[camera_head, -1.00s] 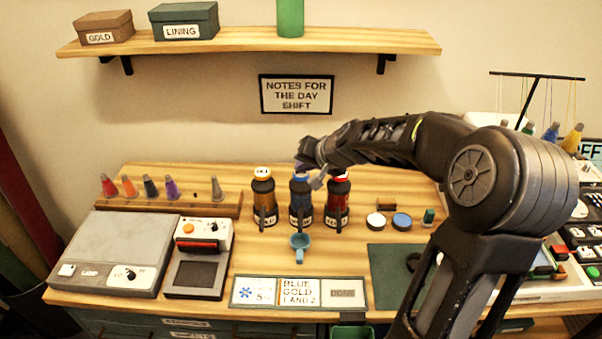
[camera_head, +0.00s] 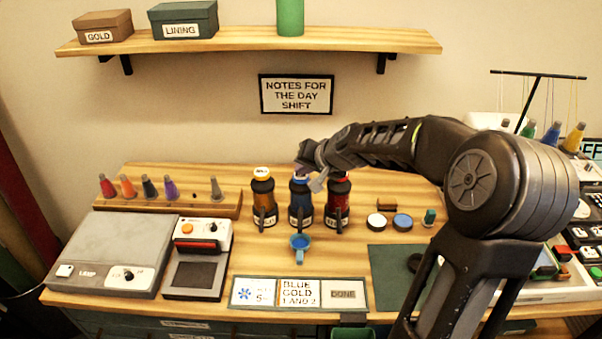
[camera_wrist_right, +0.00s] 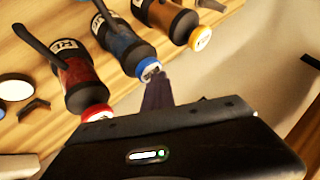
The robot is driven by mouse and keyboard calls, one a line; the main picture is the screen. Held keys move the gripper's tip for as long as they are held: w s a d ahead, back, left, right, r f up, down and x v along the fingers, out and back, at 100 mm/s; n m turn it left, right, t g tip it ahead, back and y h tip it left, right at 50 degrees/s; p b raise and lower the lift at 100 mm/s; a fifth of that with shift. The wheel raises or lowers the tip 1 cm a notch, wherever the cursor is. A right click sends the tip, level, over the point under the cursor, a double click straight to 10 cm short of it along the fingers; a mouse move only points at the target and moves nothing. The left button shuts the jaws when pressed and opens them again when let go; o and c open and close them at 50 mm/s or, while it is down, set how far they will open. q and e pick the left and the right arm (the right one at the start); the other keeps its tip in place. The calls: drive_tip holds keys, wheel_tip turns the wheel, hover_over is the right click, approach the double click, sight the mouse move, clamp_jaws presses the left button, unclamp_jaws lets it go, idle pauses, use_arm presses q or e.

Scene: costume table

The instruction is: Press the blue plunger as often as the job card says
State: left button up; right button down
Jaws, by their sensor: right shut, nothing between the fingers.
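Three dark bottles with coloured tops stand in a row. The blue plunger (camera_head: 299,175) tops the middle, blue bottle (camera_head: 301,197); the plunger also shows in the right wrist view (camera_wrist_right: 149,70). My right gripper (camera_wrist_right: 156,92) is shut and empty, its fingertips at the blue plunger; I cannot tell whether they touch it. A small blue cup (camera_head: 300,242) stands in front of the blue bottle, its inside bright blue. The job card (camera_head: 299,291) reads "BLUE GOLD 1 AND 2", beside a panel with a snowflake and a number like 5. My left gripper is not in view.
The gold bottle (camera_head: 263,199) and red bottle (camera_head: 337,200) stand close on either side. A grey lamp box (camera_head: 112,250) and a small device (camera_head: 202,236) are at left. Round pads (camera_head: 402,222) and a green mat (camera_head: 383,270) lie at right.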

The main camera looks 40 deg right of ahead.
sight(303, 177)
drive_tip(key=shift+a, duration=0.1)
idle(0.4)
drive_tip(key=shift+r+p, duration=0.95)
drive_tip(key=shift+r, duration=0.1)
drive_tip(key=shift+r, duration=0.1)
drive_tip(key=shift+r+p, duration=2.05)
drive_tip(key=shift+r, duration=0.4)
